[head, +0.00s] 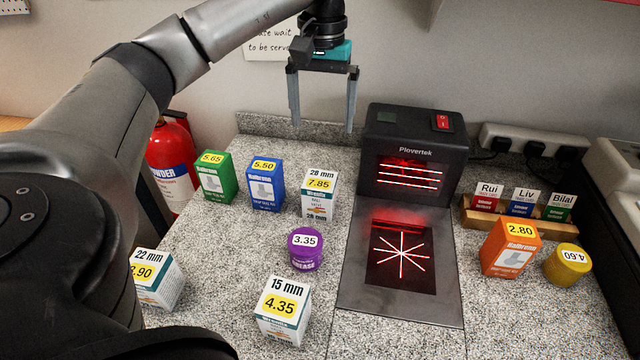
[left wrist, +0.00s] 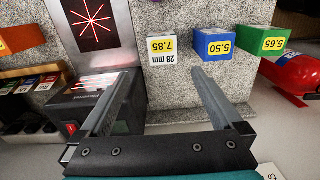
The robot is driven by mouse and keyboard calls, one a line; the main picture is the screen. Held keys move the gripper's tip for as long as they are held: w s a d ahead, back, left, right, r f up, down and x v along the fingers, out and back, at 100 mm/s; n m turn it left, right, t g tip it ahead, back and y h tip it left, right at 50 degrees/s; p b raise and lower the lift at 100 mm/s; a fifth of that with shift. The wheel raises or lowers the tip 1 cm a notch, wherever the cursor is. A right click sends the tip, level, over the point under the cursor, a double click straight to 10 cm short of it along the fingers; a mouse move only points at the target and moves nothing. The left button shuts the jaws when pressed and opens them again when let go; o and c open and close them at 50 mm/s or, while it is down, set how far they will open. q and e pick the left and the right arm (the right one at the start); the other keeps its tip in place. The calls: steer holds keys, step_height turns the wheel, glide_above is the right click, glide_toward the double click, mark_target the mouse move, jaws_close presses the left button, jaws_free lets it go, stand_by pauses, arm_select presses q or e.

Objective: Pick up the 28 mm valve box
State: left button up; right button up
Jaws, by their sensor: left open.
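The 28 mm valve box (head: 318,196) is white with teal, with a yellow 7.85 label. It stands upright on the speckled counter, left of the scanner. In the left wrist view the 28 mm valve box (left wrist: 162,50) shows from above, ahead of the space between the fingers. My left gripper (head: 322,130) is open and empty, its fingers pointing down, above and behind the box and apart from it. In the left wrist view the left gripper (left wrist: 163,92) has its fingers wide apart. My right gripper is in neither view.
A blue 5.50 box (head: 265,186) stands close left of the valve box, with a green 5.65 box (head: 214,178) beyond. A purple tub (head: 305,250) stands in front. The black Plovertek scanner (head: 415,135) stands to the right. A 15 mm box (head: 283,312) is nearer the front.

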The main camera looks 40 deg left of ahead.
arm_select(q)
steer(key=b, duration=0.5)
glide_above(321, 182)
step_height(321, 182, down, 5)
steer(key=shift+d+f, duration=0.1)
steer(key=shift+f, duration=0.5)
step_height(321, 182, down, 9)
steer(key=shift+r+b, duration=0.1)
steer(key=shift+b, duration=0.7)
steer(key=shift+w+a+f+b, duration=0.1)
steer(key=shift+a+f+b, duration=0.05)
steer(key=shift+f, duration=0.85)
steer(key=shift+w+a+f+b, duration=0.1)
steer(key=shift+f+b, duration=0.1)
steer(key=shift+f, duration=0.85)
steer(key=shift+a+f+b, duration=0.15)
steer(key=shift+f, duration=0.85)
steer(key=shift+r, duration=0.1)
jaws_close()
